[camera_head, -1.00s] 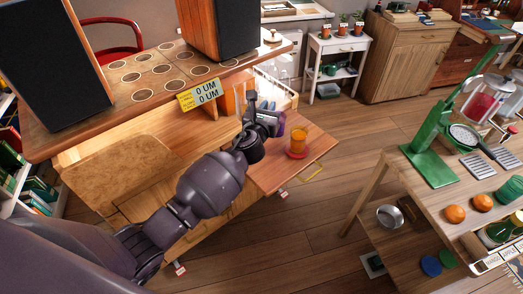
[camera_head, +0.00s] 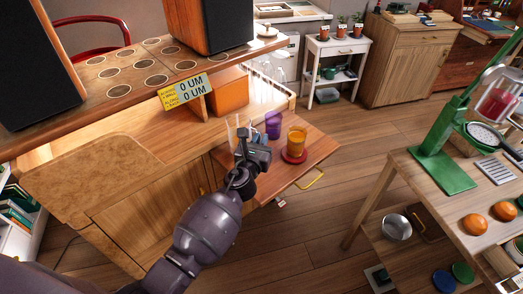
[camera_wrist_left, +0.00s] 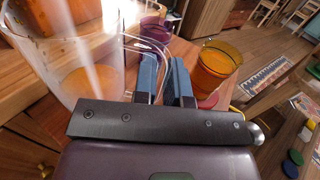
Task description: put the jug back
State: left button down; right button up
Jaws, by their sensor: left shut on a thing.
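The clear glass jug (camera_wrist_left: 65,50) fills the upper left of the left wrist view, cut off by the frame. Its handle (camera_wrist_left: 135,42) runs to the blue fingers of my left gripper (camera_wrist_left: 167,80), which is shut on it. An orange patch shows through the jug's lower part. In the head view the jug (camera_head: 232,132) is faint, partly behind my left gripper (camera_head: 250,150), over the left part of the pulled-out wooden board. I cannot tell whether its base touches the wood. My right gripper is not in view.
An amber glass (camera_head: 297,141) stands on a red coaster (camera_head: 293,157), right of the gripper. A purple cup (camera_head: 273,124) stands behind it. An orange box (camera_head: 229,92) sits in the cabinet's recess. The board's front right, by the yellow handle (camera_head: 310,179), is bare.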

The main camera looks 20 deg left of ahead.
pick_arm(q)
notch_tip(320, 180, down, 4)
jog(key=shift+f+b, duration=0.1)
jog(key=shift+b, duration=0.95)
jog(key=shift+f, duration=0.1)
jog(key=shift+r, duration=0.3)
jog(key=shift+f, duration=0.25)
jog(key=c, duration=1.2)
grip_release()
jog(key=shift+o, duration=0.2)
jog(key=shift+r, duration=0.25)
jog(key=shift+s, duration=0.2)
jog(key=s, duration=1.1)
jog(key=shift+s, duration=0.3)
